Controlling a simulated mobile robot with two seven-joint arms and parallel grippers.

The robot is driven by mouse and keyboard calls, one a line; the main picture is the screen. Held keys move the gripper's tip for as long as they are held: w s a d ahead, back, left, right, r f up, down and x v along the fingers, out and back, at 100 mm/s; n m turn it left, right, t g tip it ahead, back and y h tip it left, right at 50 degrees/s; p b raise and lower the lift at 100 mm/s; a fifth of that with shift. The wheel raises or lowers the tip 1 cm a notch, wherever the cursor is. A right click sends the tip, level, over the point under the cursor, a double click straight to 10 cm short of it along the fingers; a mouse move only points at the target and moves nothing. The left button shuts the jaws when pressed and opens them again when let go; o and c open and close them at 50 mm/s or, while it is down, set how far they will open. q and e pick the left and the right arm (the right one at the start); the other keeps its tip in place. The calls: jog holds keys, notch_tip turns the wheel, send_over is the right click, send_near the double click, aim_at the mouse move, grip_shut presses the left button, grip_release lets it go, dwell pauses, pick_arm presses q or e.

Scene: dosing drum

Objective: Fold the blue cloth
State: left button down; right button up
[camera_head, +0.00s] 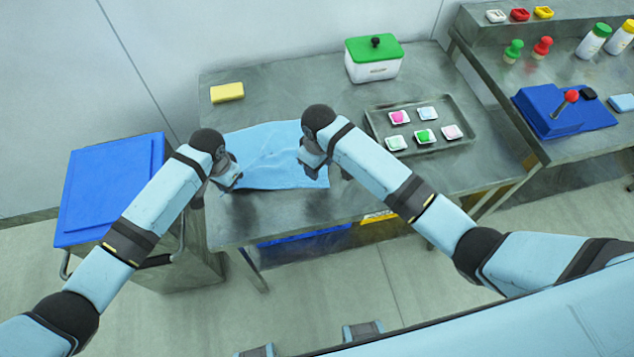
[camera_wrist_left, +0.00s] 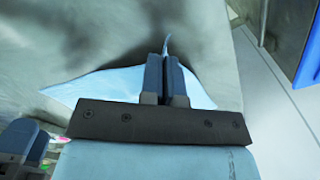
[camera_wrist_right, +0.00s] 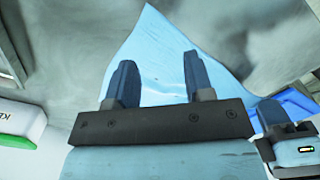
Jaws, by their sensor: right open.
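The blue cloth (camera_head: 272,150) lies on the left part of the metal table (camera_head: 285,207), mostly flat with slight wrinkles. My left gripper (camera_head: 230,184) is at its front left corner. In the left wrist view its fingers (camera_wrist_left: 167,60) are close together, with a bit of cloth sticking up between them, and the cloth (camera_wrist_left: 105,84) spreads behind. My right gripper (camera_head: 327,172) is over the cloth's right side. In the right wrist view its fingers (camera_wrist_right: 158,62) are apart, with the cloth (camera_wrist_right: 152,45) behind them. The right arm hides part of the cloth's right edge.
A yellow block (camera_head: 227,92) lies behind the cloth. A white box with a green lid (camera_head: 374,60) stands at the back. A metal tray (camera_head: 462,121) with several small packets is to the right. A blue-lidded cart (camera_head: 112,185) stands left of the table.

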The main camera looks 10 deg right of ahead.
aim_at(319, 184)
jog(key=shift+f, duration=3.55)
jog(key=shift+f, duration=0.1)
grip_shut()
jog(key=shift+r, duration=2.55)
